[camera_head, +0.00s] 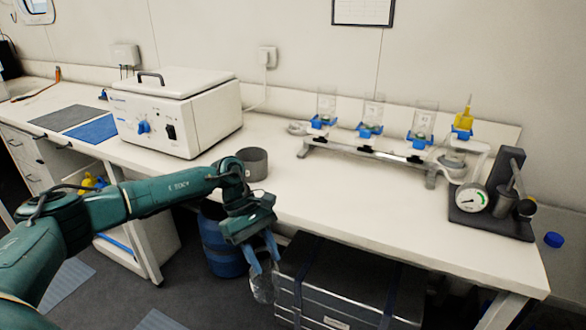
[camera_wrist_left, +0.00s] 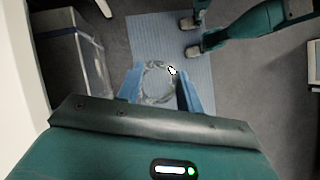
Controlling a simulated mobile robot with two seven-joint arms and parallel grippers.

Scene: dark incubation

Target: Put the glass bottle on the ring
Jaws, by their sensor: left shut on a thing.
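My left gripper (camera_head: 264,252) is shut on a clear glass bottle (camera_head: 262,289), holding it over the floor in front of the bench's front edge, below the bench top. In the left wrist view the glass bottle (camera_wrist_left: 157,82) shows between the two blue fingers, with the floor beneath. A small pale ring-like piece (camera_head: 297,128) sits at the left end of a metal rack on the bench, and a grey open round holder (camera_head: 253,163) stands near the front edge. I cannot tell for certain which is the ring. My right gripper does not show.
The rack (camera_head: 365,154) carries several clear vessels in blue holders. A white boxy instrument (camera_head: 176,112) stands left, a dial gauge on a dark base (camera_head: 472,198) right. A dark metal case (camera_head: 345,285) is under the bench. The bench's front middle is clear.

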